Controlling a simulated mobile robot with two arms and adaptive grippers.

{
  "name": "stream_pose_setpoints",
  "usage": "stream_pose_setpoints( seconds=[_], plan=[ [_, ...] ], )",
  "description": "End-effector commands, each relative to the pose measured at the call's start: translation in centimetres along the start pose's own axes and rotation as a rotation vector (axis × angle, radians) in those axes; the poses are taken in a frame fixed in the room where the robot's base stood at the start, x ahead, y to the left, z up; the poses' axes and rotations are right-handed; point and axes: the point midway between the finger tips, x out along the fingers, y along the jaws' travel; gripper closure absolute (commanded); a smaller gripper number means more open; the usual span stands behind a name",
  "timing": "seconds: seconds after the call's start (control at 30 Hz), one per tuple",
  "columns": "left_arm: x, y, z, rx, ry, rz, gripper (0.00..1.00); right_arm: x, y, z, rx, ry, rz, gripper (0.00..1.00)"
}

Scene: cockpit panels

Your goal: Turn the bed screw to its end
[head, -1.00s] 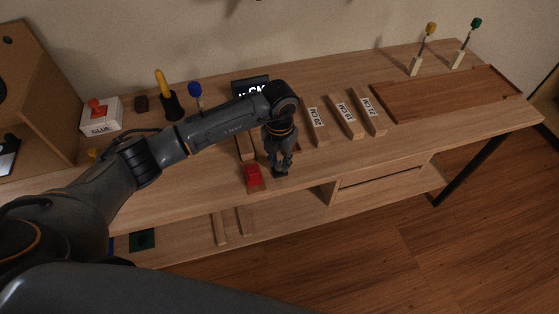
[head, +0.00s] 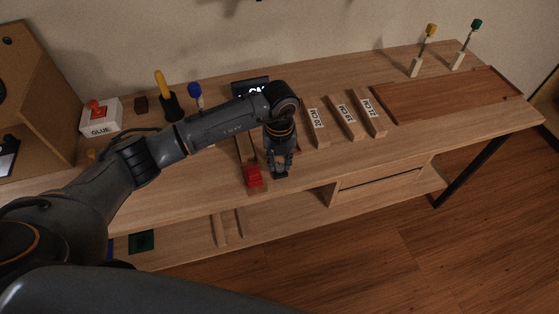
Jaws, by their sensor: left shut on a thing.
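My left gripper (head: 280,171) is at the front part of the wooden bench, pointing down. It is shut on a small dark thing low between its fingertips, probably the bed screw, mostly hidden by the fingers. A red block (head: 253,177) sits just left of the gripper, at the near end of a narrow wooden strip. My left forearm crosses above the bench and hides part of it. My right gripper is not in view.
Wooden blocks labelled 20 CM (head: 318,128), 19 CM (head: 348,124) and 21 CM (head: 372,117) lie to the right. A dark display (head: 250,87) stands behind my arm. A white GLUE box (head: 101,117) stands at left. The bench's front right is clear.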

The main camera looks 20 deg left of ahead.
Motion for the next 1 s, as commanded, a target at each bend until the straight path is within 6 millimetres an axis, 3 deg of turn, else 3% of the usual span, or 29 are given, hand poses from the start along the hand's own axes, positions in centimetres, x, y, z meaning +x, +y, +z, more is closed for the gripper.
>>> stream_pose_setpoints(
  seconds=[0.4,0.43,0.53,0.87,1.0],
  plan=[
    [-0.1,0.0,0.1,-0.009,-0.002,-0.001,1.0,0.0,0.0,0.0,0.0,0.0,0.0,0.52],
    [-0.1,0.0,0.1,-0.009,-0.002,-0.001,0.71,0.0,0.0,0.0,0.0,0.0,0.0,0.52],
    [-0.1,0.0,0.1,-0.008,-0.002,-0.001,0.52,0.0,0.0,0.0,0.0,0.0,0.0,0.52],
    [-0.2,0.0,0.1,-0.007,-0.001,-0.001,0.52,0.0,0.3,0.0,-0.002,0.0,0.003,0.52],
    [-1.7,0.0,0.2,-0.007,-0.005,-0.003,0.52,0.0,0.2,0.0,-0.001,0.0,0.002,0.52]
  ],
)
